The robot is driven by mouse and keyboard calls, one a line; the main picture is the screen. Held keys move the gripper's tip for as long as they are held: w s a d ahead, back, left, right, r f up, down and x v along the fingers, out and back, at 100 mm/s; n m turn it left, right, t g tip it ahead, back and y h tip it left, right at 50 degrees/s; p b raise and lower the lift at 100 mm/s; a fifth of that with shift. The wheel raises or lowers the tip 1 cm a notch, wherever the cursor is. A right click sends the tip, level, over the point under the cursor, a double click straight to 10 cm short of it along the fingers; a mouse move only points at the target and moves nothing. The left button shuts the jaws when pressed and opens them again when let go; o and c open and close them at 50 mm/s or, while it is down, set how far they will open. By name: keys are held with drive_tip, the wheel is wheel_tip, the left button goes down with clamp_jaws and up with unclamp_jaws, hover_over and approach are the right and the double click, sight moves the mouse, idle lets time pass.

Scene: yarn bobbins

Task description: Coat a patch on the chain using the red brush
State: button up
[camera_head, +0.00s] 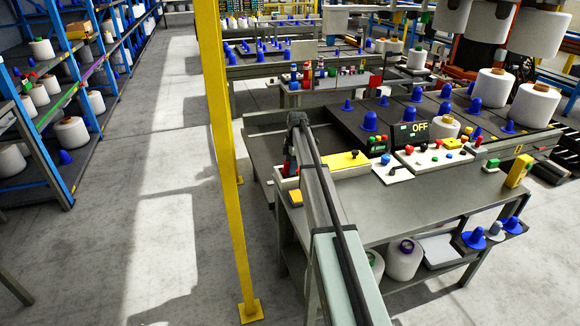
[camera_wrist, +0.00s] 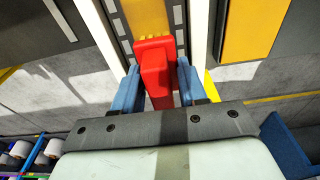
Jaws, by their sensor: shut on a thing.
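My gripper (camera_wrist: 158,78) has blue fingers and is shut on a red blocky piece, which I take to be the red brush (camera_wrist: 154,52). In the wrist view the brush reaches up over a yellow surface (camera_wrist: 146,14). A dark strip with pale marks (camera_wrist: 115,25) runs along that surface and may be the chain. In the head view my arm reaches to the left end of the workbench (camera_head: 385,205), and the gripper and brush are not clear there.
A yellow post (camera_head: 222,130) stands close left of my arm. On the bench are a yellow plate (camera_head: 345,160), a control panel (camera_head: 435,157) with coloured buttons, a display reading OFF (camera_head: 410,133) and a yellow box (camera_head: 518,171). Blue cones stand behind. The bench's front middle is clear.

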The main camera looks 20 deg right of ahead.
drive_tip(key=shift+d+r, duration=0.1)
drive_tip(key=shift+d, duration=1.7)
drive_tip(key=shift+d+f, duration=0.2)
drive_tip(key=shift+d, duration=3.45)
drive_tip(key=shift+d+r, duration=0.1)
drive_tip(key=shift+d, duration=0.3)
clamp_jaws()
drive_tip(key=shift+a, duration=2)
drive_tip(key=shift+a+f, duration=0.2)
drive_tip(key=shift+a, duration=3.85)
drive_tip(key=shift+w, duration=0.3)
drive_tip(key=shift+d+r, duration=0.15)
drive_tip(key=shift+d, duration=0.85)
drive_tip(key=shift+d+r, duration=0.1)
drive_tip(key=shift+d, duration=0.9)
drive_tip(key=shift+d+f, duration=0.15)
drive_tip(key=shift+d, duration=3.85)
